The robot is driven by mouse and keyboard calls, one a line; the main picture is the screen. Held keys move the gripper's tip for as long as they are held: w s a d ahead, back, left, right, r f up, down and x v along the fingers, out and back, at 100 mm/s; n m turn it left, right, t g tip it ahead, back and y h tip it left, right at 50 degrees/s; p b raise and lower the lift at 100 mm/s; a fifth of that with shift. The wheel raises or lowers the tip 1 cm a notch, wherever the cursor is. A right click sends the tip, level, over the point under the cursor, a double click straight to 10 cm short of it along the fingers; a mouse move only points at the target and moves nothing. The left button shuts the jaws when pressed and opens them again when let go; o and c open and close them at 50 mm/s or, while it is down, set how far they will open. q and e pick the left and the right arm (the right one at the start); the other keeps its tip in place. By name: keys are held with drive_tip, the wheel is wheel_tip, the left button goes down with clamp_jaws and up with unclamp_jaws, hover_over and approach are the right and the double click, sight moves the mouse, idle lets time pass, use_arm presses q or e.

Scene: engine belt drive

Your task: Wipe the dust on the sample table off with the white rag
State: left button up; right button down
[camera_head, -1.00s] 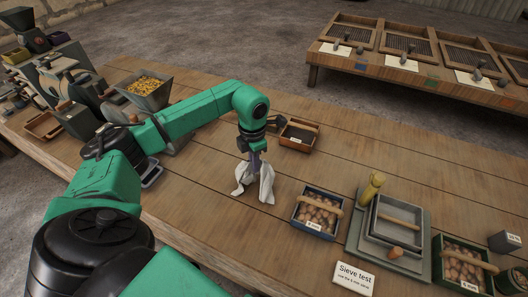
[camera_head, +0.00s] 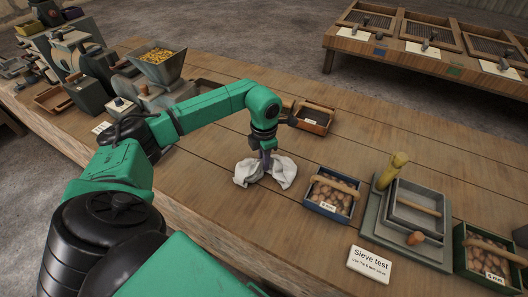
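The white rag (camera_head: 284,172) is bunched under my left gripper (camera_head: 266,163), spread to both sides on the wooden sample table (camera_head: 215,205). My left gripper points down with its fingers at the middle of the rag, and the rag is pinched between them. The fingertips are partly hidden by the cloth. I cannot make out any dust on the table near the rag. My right gripper is not in view.
A blue box of brown lumps (camera_head: 331,191) stands just right of the rag, with a sieve stack (camera_head: 413,215) beyond it. A wooden tray (camera_head: 313,119) lies behind. A sign (camera_head: 370,264) stands in front. Machines crowd the left end. Table left of the rag is clear.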

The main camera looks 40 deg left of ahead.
use_arm(q)
drive_tip(key=o, duration=1.2)
drive_tip(key=shift+c, duration=0.2)
drive_tip(key=shift+f, duration=0.1)
drive_tip(key=shift+f+b, duration=0.9)
drive_tip(key=shift+f, duration=0.15)
clamp_jaws()
